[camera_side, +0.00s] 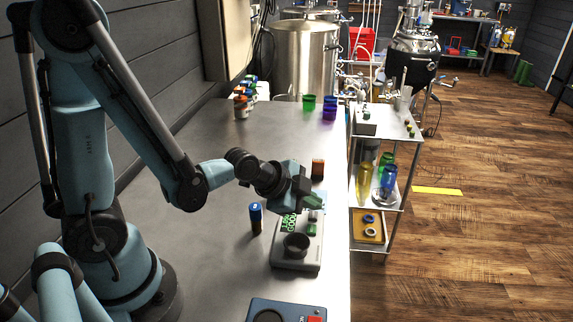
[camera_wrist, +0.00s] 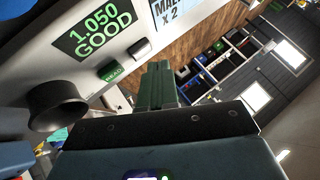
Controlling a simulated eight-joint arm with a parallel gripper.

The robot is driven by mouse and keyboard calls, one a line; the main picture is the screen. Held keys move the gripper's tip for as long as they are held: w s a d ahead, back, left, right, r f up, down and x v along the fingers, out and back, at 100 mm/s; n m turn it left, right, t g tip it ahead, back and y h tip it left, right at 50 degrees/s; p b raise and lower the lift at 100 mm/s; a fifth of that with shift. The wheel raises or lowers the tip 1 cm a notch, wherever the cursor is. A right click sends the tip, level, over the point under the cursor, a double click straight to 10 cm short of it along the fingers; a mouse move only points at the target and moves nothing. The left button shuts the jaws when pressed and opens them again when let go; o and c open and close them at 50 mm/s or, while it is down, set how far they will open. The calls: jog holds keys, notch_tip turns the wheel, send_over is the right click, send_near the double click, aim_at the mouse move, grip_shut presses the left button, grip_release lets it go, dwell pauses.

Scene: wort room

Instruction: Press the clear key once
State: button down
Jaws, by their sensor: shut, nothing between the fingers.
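The grey instrument (camera_side: 312,255) lies on the steel bench, with a dark round cup (camera_side: 296,245) at its front. Its lit green display (camera_wrist: 84,38) reads "1.050 GOOD" in the wrist view. Beside the display are a green key (camera_wrist: 110,71), which seems labelled "READ", and a pale grey key (camera_wrist: 140,48) whose label I cannot read. My gripper (camera_wrist: 158,70) is shut and empty, its green fingertips close to the keys, nearest the grey one. In the side view, my gripper (camera_side: 314,203) is just above the instrument's far end. I cannot tell whether it touches a key.
A brown block (camera_side: 318,168) is behind my gripper. A blue device with a red button (camera_side: 287,310) is at the front. A card reading "MALT x 2" (camera_wrist: 176,14) shows beyond the keys.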

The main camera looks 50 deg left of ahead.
aim_at(310, 217)
jog(key=shift+f, duration=0.1)
dwell(0.3)
jog(key=shift+f, duration=0.35)
dwell(0.4)
jog(key=shift+r, duration=0.45)
jog(key=shift+r, duration=2.5)
